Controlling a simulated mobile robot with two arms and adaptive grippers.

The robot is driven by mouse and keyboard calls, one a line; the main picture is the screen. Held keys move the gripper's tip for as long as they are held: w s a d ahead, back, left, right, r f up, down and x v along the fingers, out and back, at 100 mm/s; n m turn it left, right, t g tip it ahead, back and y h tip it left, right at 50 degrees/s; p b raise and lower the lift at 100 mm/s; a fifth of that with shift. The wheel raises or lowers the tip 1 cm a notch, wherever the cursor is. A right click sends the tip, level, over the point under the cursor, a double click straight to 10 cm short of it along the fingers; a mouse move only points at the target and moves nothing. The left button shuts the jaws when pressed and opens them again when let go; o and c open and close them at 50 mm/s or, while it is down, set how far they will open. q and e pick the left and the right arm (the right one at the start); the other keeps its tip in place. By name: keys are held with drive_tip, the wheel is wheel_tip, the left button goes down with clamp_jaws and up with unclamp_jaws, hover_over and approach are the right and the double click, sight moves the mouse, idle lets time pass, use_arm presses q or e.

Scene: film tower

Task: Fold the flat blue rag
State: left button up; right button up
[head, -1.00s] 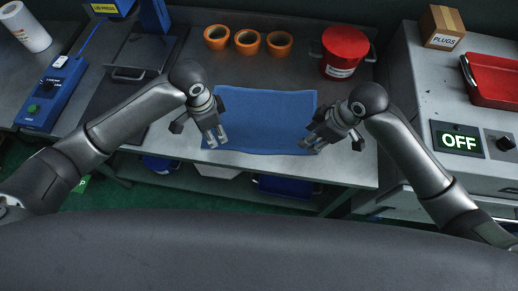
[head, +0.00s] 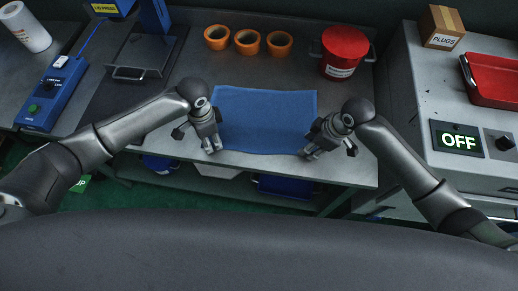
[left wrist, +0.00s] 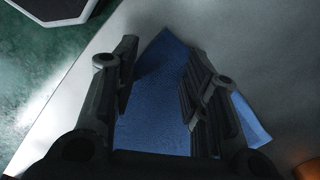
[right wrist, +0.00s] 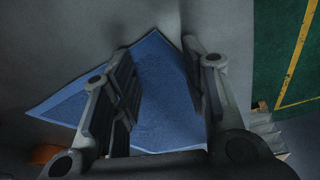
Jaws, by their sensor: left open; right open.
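The blue rag (head: 264,118) lies flat and spread out on the grey metal bench. My left gripper (head: 212,148) is at the rag's near left corner, pointing down. In the left wrist view, its two fingers (left wrist: 160,95) are apart, with a corner of the rag (left wrist: 160,110) showing between them. My right gripper (head: 312,154) is at the near right corner. In the right wrist view, its fingers (right wrist: 160,90) are apart, and a rag corner (right wrist: 158,65) shows between them. I cannot tell whether the fingertips touch the cloth.
Several orange cups (head: 247,41) and a red pot (head: 344,52) stand behind the rag. A blue device (head: 54,92) and a dark press plate (head: 140,62) are at left. A grey cabinet with an OFF display (head: 457,140) is at right.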

use_arm(q)
drive_tip(key=shift+f, duration=0.2)
use_arm(e)
drive_tip(key=shift+s+f, duration=0.1)
drive_tip(key=shift+f, duration=0.05)
idle(0.4)
use_arm(q)
drive_tip(key=shift+s+f, duration=0.1)
clamp_jaws()
use_arm(e)
drive_tip(key=shift+f, duration=0.15)
clamp_jaws()
drive_tip(key=shift+s, duration=0.1)
use_arm(q)
drive_tip(key=shift+a, duration=0.1)
